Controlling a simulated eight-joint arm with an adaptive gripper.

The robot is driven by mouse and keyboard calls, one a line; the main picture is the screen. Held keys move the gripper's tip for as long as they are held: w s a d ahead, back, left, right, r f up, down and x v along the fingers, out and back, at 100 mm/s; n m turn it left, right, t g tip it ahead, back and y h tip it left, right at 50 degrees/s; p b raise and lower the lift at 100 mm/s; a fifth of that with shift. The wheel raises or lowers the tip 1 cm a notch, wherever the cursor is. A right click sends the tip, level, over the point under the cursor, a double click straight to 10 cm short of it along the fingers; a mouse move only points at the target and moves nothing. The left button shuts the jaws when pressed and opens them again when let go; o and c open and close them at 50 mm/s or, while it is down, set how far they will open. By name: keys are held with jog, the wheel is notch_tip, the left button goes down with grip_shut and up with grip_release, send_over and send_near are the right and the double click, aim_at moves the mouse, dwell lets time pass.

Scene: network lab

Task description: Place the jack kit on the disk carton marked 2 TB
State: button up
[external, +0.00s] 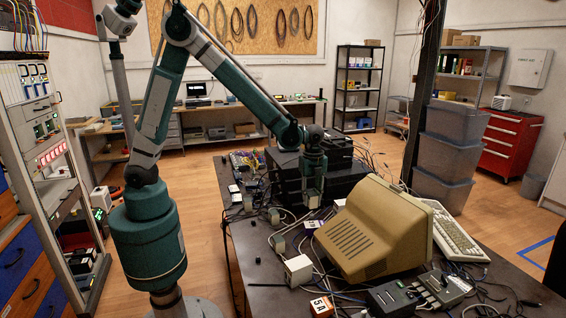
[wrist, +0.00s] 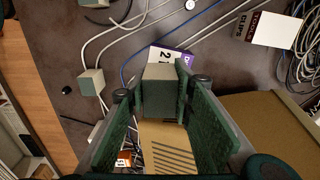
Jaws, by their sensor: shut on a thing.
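My gripper (wrist: 155,95) is shut on a plain grey-green box, which I take to be the jack kit (wrist: 162,92). In the wrist view it sits between the two green fingers; its label cannot be read. The disk carton (wrist: 172,54) lies on the table beyond and below the held box. It has a white face with a large 2 and a purple side, and the held box hides part of it. In the external view my gripper (external: 313,188) points down above the table, just behind the carton (external: 311,224).
A beige monitor (external: 375,230) stands close to the right of the carton. A white box marked CLIPS (wrist: 272,28) lies nearby. Cables run around the carton, with a small grey adapter (wrist: 92,82) to the left. Black equipment (external: 340,180) is stacked behind the gripper.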

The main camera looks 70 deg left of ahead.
jog(key=shift+w+d, duration=0.2)
jog(key=shift+w, duration=0.95)
send_over(315, 224)
jog(key=shift+a+f+b, duration=0.2)
jog(key=shift+f+b, duration=0.1)
jog(key=shift+f, duration=2.8)
jog(key=shift+f, duration=1.85)
jog(key=shift+f+b, duration=0.25)
jog(key=shift+b, duration=0.2)
jog(key=o, duration=0.9)
jog(key=shift+r, duration=0.2)
